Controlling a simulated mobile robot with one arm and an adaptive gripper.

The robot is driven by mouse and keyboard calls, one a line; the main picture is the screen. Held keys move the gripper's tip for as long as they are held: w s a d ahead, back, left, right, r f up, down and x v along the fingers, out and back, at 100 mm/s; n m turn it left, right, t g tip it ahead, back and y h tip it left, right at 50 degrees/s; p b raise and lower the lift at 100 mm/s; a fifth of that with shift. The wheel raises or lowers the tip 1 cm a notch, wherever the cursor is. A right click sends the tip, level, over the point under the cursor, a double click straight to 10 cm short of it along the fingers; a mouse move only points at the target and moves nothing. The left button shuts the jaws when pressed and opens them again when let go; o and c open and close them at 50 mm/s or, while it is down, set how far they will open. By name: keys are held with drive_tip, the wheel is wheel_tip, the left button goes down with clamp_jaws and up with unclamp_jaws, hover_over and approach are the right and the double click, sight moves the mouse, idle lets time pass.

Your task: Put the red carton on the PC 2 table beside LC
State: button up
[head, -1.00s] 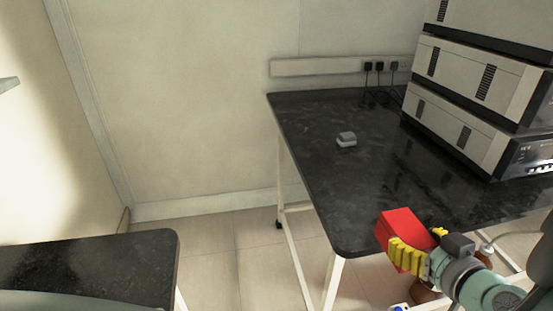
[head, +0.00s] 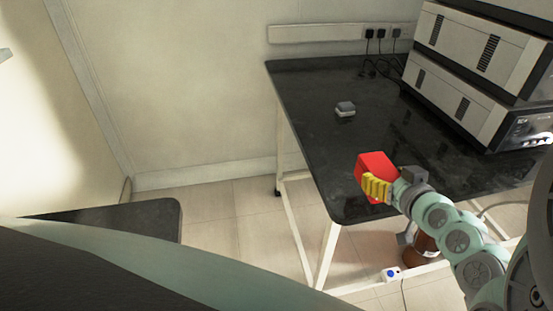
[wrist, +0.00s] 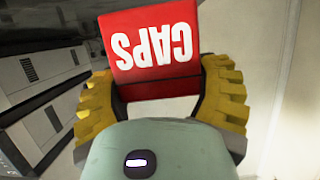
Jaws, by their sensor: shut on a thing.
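The red carton (head: 373,167) is held in my gripper (head: 378,187), whose yellow fingers are shut on it. In the head view it shows over the front part of a black-topped table (head: 330,150), near the left front corner. I cannot tell whether it touches the top. In the wrist view the carton (wrist: 152,50) sits between both yellow fingers (wrist: 160,100), with "CAPS" in white letters upside down. The stacked grey instrument units (head: 455,95), likely the LC, stand at the right of the table. No PC 2 label is readable.
Plugs and cables (head: 380,50) are at the back wall. A brown bottle (head: 424,243) and a small white-and-blue item (head: 391,274) are below. The middle of the tabletop is clear. Another dark tabletop (head: 140,215) is at left.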

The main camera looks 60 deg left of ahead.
sight(371, 162)
drive_tip(key=x, duration=0.2)
drive_tip(key=r+x, duration=0.1)
drive_tip(key=x, duration=0.1)
drive_tip(key=p+x, duration=0.1)
drive_tip(key=x, duration=0.1)
drive_tip(key=shift+a+r, duration=0.2)
drive_tip(key=shift+a, duration=0.2)
drive_tip(key=shift+f+b, duration=0.8)
drive_tip(key=shift+f, duration=0.9)
drive_tip(key=shift+f, duration=0.15)
drive_tip(key=o, duration=1.3)
drive_tip(key=shift+w+d, duration=0.1)
